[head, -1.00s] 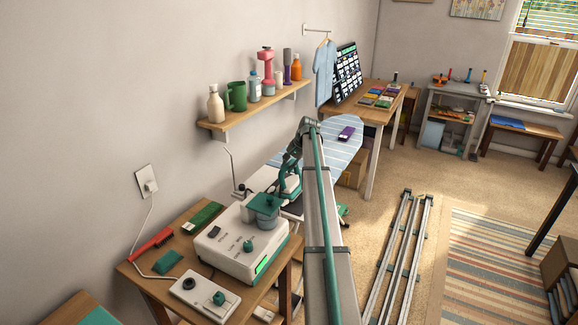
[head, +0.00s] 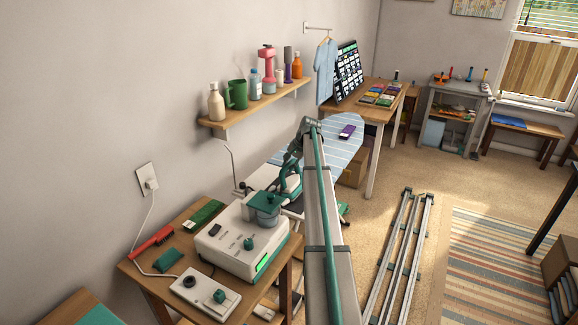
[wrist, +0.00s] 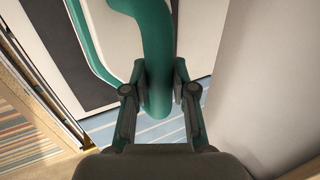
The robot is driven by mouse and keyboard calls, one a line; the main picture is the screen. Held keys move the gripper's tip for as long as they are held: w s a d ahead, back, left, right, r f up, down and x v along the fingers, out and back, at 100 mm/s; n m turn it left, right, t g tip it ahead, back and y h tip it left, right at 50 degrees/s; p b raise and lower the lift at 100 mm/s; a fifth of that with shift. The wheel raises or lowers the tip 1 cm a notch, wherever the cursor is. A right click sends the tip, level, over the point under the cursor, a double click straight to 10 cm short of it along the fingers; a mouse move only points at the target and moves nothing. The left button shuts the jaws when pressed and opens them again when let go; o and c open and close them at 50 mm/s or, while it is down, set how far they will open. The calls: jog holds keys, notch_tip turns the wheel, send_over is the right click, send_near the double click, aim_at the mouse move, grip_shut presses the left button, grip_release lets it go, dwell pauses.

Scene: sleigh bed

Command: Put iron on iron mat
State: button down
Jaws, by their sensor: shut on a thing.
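My gripper (wrist: 158,85) is shut on the thick teal handle of the iron (wrist: 155,50), which stands between its two fingers in the wrist view. In the head view, the teal iron (head: 291,184) shows beside my arm, at the near end of the blue striped ironing board (head: 350,124). My arm hides part of the iron and board. A dark panel with a pale border (wrist: 100,45) lies under the handle in the wrist view. I cannot tell whether it is the iron mat, or whether the iron touches it.
A white appliance with a teal container (head: 238,240) stands on the near wooden table (head: 150,278). A wall shelf (head: 250,110) with bottles hangs above on the left. A purple item (head: 347,131) lies on the board. Floor rails (head: 405,255) run at right.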

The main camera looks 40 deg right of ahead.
jog(key=c, duration=0.9)
grip_release()
jog(key=shift+o, duration=0.7)
jog(key=shift+f, duration=0.15)
jog(key=o, duration=0.4)
jog(key=shift+s+r, duration=0.1)
jog(key=shift+r, duration=0.1)
jog(key=shift+b+v, duration=0.95)
jog(key=shift+v, duration=1.9)
